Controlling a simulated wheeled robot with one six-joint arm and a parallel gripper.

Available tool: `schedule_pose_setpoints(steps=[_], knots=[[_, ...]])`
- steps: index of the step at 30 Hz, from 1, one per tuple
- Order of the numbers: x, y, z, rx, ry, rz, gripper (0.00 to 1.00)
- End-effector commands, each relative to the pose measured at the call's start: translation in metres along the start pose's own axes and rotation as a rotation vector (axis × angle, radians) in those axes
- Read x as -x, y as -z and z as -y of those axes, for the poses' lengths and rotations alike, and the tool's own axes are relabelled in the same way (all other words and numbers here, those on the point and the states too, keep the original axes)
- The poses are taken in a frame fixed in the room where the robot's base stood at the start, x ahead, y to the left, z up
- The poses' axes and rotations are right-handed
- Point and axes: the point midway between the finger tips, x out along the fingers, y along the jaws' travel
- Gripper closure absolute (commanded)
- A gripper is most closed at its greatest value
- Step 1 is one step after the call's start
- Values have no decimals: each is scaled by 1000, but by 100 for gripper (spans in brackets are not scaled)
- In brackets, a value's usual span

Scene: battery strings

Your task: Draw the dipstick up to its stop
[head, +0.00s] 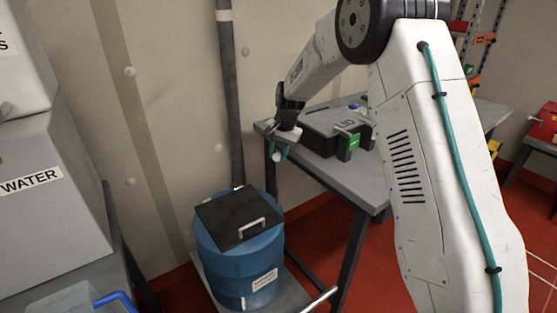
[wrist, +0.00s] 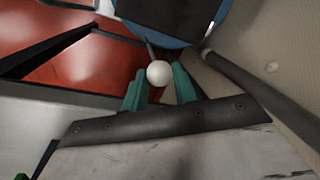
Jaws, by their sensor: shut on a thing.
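A white ball knob (wrist: 159,73) sits between the teal fingertips of my gripper (wrist: 157,84) in the wrist view, and my gripper is shut on it. A thin dark rod (wrist: 150,48) shows just beyond the knob, towards the drum; I take knob and rod to be the dipstick. In the head view my gripper (head: 279,153) points down above the right side of the blue drum (head: 240,262), with the white knob (head: 277,158) at its tips. The rod cannot be made out there, so its lower end and its stop are not seen.
The drum has a black square lid (head: 225,215) with a pale handle. A grey vertical pipe (head: 230,100) runs behind it. A grey table (head: 335,180) carrying a dark box (head: 325,125) stands close right of my gripper. A grey WATER tank (head: 45,215) stands left.

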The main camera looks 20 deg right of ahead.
Motion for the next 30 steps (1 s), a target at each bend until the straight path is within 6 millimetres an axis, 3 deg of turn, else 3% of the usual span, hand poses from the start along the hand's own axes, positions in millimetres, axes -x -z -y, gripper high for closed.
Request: schedule_pose_setpoints(steps=[9, 10, 12, 22, 30], knots=[[5, 1, 2, 0, 5, -4, 100], [5, 1, 2, 1, 5, -4, 64], [5, 1, 2, 1, 5, -4, 50], [8, 1, 1, 0, 4, -3, 50], [51, 1, 2, 0, 6, -6, 50]])
